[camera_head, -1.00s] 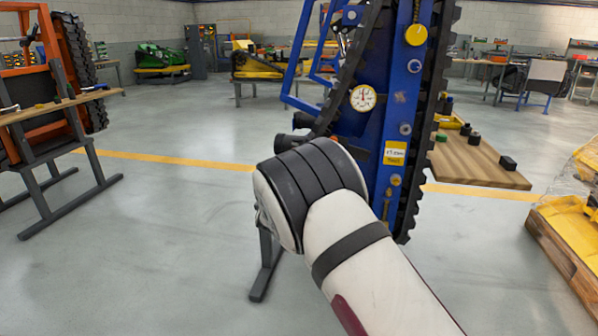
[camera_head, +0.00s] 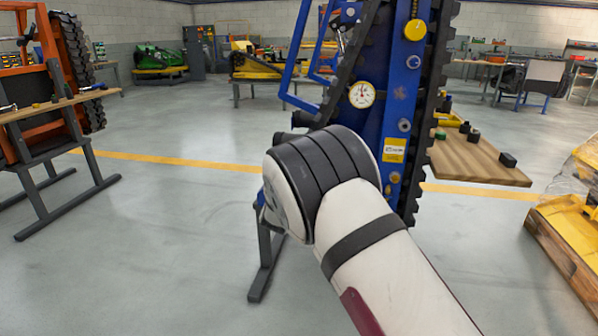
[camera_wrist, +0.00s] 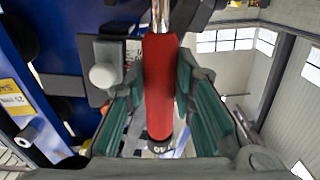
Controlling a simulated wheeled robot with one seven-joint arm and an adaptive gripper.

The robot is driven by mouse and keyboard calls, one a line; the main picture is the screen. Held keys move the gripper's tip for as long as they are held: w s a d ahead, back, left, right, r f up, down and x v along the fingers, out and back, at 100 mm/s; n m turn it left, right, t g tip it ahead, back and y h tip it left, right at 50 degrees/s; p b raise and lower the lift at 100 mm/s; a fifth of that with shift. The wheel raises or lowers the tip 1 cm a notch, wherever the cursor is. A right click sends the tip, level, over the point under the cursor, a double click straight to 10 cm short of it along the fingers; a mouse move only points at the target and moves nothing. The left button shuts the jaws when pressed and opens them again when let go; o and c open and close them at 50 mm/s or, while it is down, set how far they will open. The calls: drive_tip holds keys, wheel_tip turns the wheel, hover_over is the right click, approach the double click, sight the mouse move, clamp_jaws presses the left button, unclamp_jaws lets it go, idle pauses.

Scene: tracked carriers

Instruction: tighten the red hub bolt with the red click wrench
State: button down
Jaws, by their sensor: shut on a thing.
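In the wrist view my gripper (camera_wrist: 161,107) is shut on a red-handled wrench (camera_wrist: 160,85), the red click wrench by its colour. Its bright metal shaft runs out of the top of the picture, so its head is out of sight. The blue tracked carrier (camera_wrist: 20,60) is close on the left of the wrist view. In the head view the blue carrier (camera_head: 394,108) stands upright beyond my arm, and my arm hides its lower left part and my gripper. I cannot make out the red hub bolt in either view.
A wooden bench (camera_head: 475,163) with small dark blocks is right of the carrier. A yellow machine (camera_head: 578,212) on a wooden base stands at the right edge. An orange carrier and its bench (camera_head: 50,108) are at left. The floor between is clear.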

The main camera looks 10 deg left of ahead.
drive_tip(key=shift+d+m+b, duration=0.5)
drive_tip(key=shift+d+b, duration=0.1)
drive_tip(key=shift+b, duration=0.1)
drive_tip(key=shift+d+f, duration=0.1)
drive_tip(key=shift+d, duration=0.05)
drive_tip(key=shift+d+f+m+b, duration=0.1)
drive_tip(key=shift+d+m+b, duration=0.45)
drive_tip(key=shift+b, duration=0.4)
drive_tip(key=shift+d+f+m+b, duration=0.25)
drive_tip(key=shift+d+m+b, duration=0.4)
drive_tip(key=shift+b, duration=0.45)
drive_tip(key=shift+f, duration=0.1)
drive_tip(key=shift+d+f+m+b, duration=0.2)
drive_tip(key=shift+d+m+b, duration=0.4)
drive_tip(key=shift+b, duration=0.6)
